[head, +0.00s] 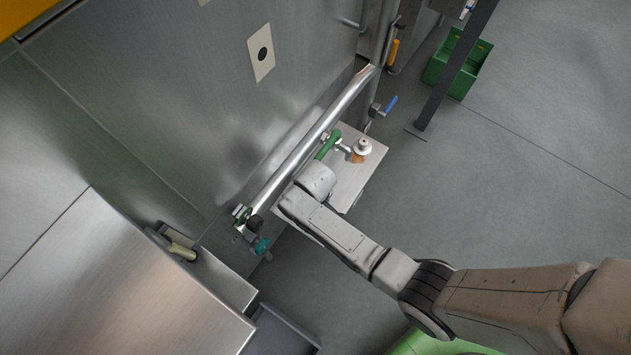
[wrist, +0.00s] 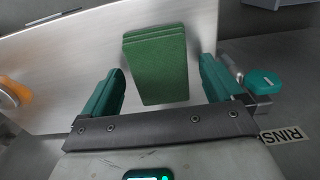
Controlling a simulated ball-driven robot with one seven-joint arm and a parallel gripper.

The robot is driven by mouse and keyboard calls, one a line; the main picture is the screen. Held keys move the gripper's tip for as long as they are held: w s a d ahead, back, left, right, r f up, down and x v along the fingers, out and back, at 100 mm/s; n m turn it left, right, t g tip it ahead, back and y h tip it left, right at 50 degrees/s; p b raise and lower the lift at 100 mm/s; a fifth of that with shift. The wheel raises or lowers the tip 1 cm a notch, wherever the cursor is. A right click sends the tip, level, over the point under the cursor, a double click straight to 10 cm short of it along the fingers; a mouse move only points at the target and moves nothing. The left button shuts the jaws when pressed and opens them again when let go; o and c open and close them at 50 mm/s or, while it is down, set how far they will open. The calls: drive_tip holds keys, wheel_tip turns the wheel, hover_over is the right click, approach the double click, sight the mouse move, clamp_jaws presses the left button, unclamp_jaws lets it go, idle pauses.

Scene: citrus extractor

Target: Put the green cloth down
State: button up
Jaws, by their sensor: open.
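The green cloth (wrist: 158,65) is a folded, layered rectangle. In the wrist view it lies on a bare steel shelf (wrist: 60,60), between and beyond my gripper's fingers. My gripper (wrist: 161,66) is open, with a teal finger on each side of the cloth and a visible gap at both sides. In the head view the steel shelf (head: 372,166) shows beside the end of my arm. There my arm hides most of the gripper area, and I cannot make out the cloth for certain.
A shiny pipe (head: 315,135) runs along the machine wall close to my arm. A teal valve knob (wrist: 264,82) is close to the right finger. A green crate (head: 458,62) sits on open floor.

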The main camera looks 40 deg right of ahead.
wheel_tip(320, 180, up, 12)
drive_tip(key=p, duration=0.3)
drive_tip(key=shift+r, duration=0.15)
drive_tip(key=shift+s, duration=0.1)
drive_tip(key=s+d+r+m, duration=0.2)
drive_tip(key=s+d+r, duration=0.2)
drive_tip(key=s+r, duration=0.2)
drive_tip(key=s+d+r+m+t, duration=0.1)
drive_tip(key=s+d+r, duration=0.3)
drive_tip(key=s, duration=0.6)
drive_tip(key=shift+s+r+m, duration=0.2)
drive_tip(key=shift+r+m, duration=0.3)
drive_tip(key=shift+r, duration=0.45)
